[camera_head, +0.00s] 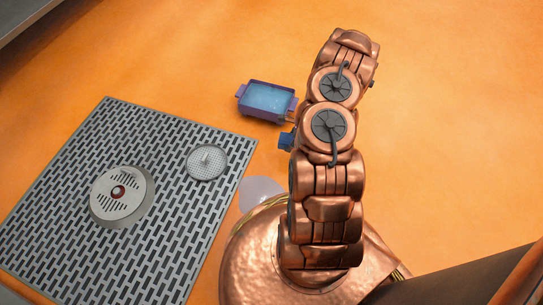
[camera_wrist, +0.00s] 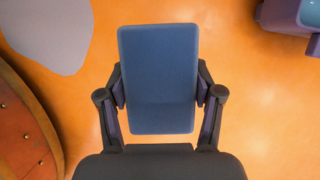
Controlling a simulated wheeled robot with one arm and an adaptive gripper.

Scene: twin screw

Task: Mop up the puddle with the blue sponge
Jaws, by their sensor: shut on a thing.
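The blue sponge (camera_wrist: 158,70) is held between the two fingers of my gripper (camera_wrist: 160,92) in the wrist view. My gripper is shut on its sides. In the head view only a small part of the blue sponge (camera_head: 286,140) shows beside my copper arm; the fingers are hidden there. The puddle (camera_head: 260,193) is a pale grey patch on the orange floor, between the grey grate and my base. In the wrist view the puddle (camera_wrist: 48,32) is at the upper left, apart from the sponge.
A purple tub (camera_head: 243,104) holding blue liquid stands behind the sponge; its corner (camera_wrist: 290,22) shows at the upper right of the wrist view. A grey slotted grate (camera_head: 150,150) lies at the left, with a round drain cover (camera_head: 207,162) and a round disc (camera_head: 105,205) on it. Open floor lies right.

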